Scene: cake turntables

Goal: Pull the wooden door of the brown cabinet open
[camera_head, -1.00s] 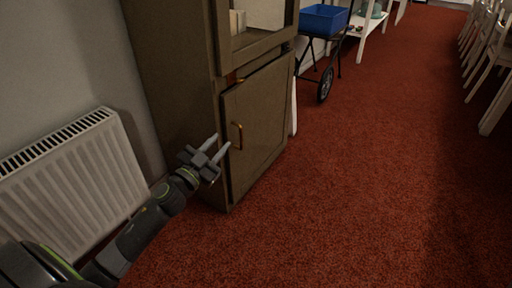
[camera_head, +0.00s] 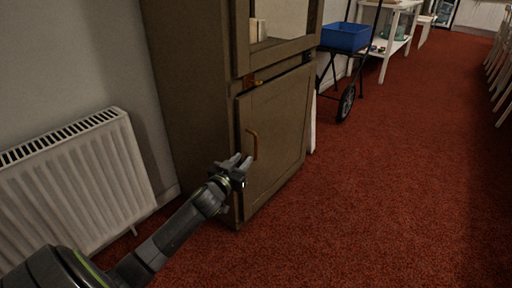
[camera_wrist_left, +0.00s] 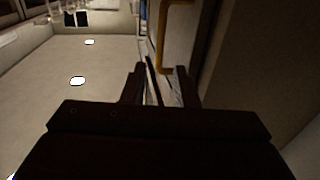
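The brown cabinet (camera_head: 190,90) stands against the wall, with its lower wooden door (camera_head: 280,125) shut. The door's upright brass-coloured handle (camera_head: 252,145) is on the left part of the door. My left gripper (camera_head: 241,161) is just in front of the door, close to the lower end of the handle. In the left wrist view, my left gripper's two fingers (camera_wrist_left: 160,82) are apart, and the handle (camera_wrist_left: 163,38) shows just beyond them. I cannot tell whether a finger touches it. My right gripper is in neither view.
A white radiator (camera_head: 75,180) is on the wall left of the cabinet. A cart with a blue bin (camera_head: 345,37) stands beyond the cabinet, with a white shelf table (camera_head: 385,45) behind it. The red carpet (camera_head: 390,200) in front and to the right is clear.

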